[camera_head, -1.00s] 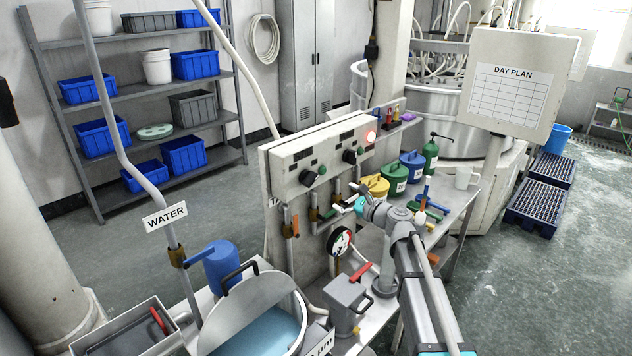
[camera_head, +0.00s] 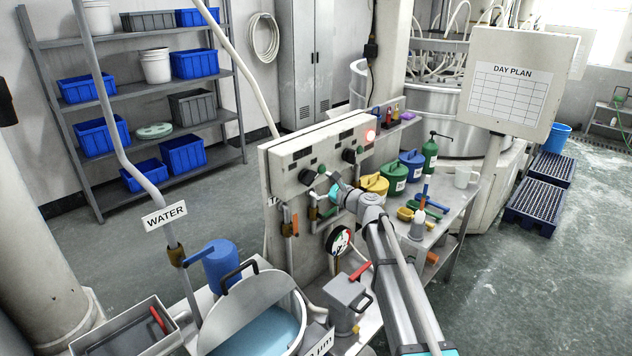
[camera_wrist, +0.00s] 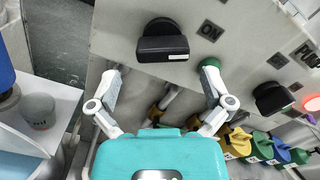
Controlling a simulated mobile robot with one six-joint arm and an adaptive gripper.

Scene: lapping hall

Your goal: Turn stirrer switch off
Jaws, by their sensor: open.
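A pale control panel (camera_head: 290,165) carries two black rotary knobs. The left knob (camera_head: 307,177) shows large in the wrist view (camera_wrist: 162,42), its grip bar across the picture with a white mark, an ON label to its right. The right knob (camera_head: 349,156) is also in the wrist view (camera_wrist: 272,97). I cannot read which one is the stirrer switch. My gripper (camera_head: 335,187) is in front of the panel, just below and right of the left knob. In the wrist view its fingers (camera_wrist: 162,80) are open and empty, spread either side below that knob, apart from it.
A green button (camera_wrist: 210,63) is close to the right fingertip. A red lamp (camera_head: 370,136) glows at the panel's right. Pipes with valve handles (camera_head: 295,225) and a gauge (camera_head: 340,240) are below. Yellow, blue and green cans stand on the bench to the right.

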